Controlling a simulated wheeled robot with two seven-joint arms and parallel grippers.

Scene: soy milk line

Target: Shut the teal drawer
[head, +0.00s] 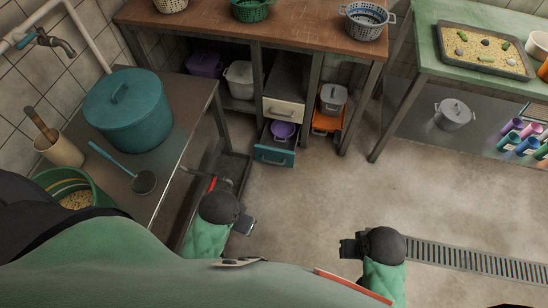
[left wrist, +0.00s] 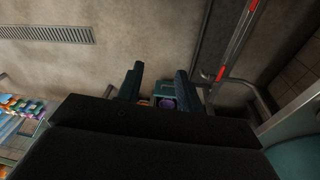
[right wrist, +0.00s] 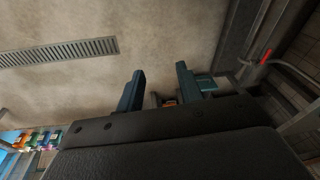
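The teal drawer (head: 274,156) stands pulled out at the bottom of the unit under the wooden counter, with a purple pot (head: 284,131) inside. In the left wrist view the drawer and the purple pot (left wrist: 166,103) show between the fingers. My left gripper (head: 248,228) is in front of the drawer, apart from it; its fingers (left wrist: 158,85) are spread and empty. My right gripper (head: 346,248) is farther right above the floor; its fingers (right wrist: 159,88) are spread and empty. The drawer's teal front (right wrist: 204,82) shows partly behind a finger in the right wrist view.
A metal table (head: 165,160) with a big teal pot (head: 128,110) stands at left. The floor (head: 300,195) before the teal drawer is clear.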

